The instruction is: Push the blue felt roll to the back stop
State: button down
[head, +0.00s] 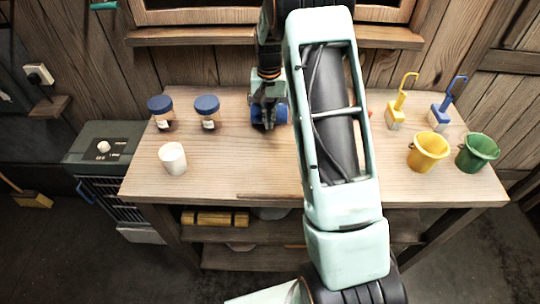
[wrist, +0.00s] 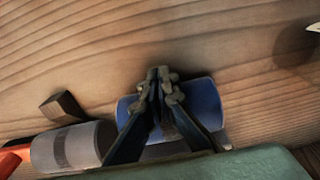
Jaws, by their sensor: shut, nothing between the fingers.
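The blue felt roll (head: 283,114) lies on its side on the workbench, toward the back and just left of my arm. In the wrist view the roll (wrist: 204,104) shows behind my fingers, which cover its middle. My gripper (head: 268,126) points down at the roll. Its fingertips (wrist: 160,74) are together and empty, and overlap the roll in both views. I cannot tell whether they touch it. I cannot make out the back stop for certain. A small dark block (wrist: 64,107) stands on the wood in the wrist view.
A grey roll (wrist: 76,146) lies beside the blue one, with an orange-red piece (wrist: 14,160) at its end. Two blue-lidded jars (head: 207,112) and a white cup (head: 173,158) stand left. Yellow (head: 428,151) and green (head: 477,152) buckets stand right.

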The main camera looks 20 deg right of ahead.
jog(key=shift+w+d, duration=0.25)
jog(key=shift+w, duration=0.45)
jog(key=shift+w+d, duration=0.2)
jog(key=shift+w, duration=0.45)
jog(key=shift+s, duration=0.1)
jog(key=shift+s+a+r, duration=0.2)
jog(key=shift+s, duration=0.4)
jog(key=shift+s+a+r, duration=0.15)
jog(key=shift+s+a, duration=0.1)
jog(key=shift+s, duration=0.4)
jog(key=shift+s+a+r, duration=0.2)
jog(key=shift+s, duration=0.4)
notch_tip(320, 180, up, 7)
jog(key=s+p, duration=0.3)
jog(key=shift+a+p, duration=0.3)
jog(key=shift+a, duration=0.15)
jog(key=shift+w, duration=0.15)
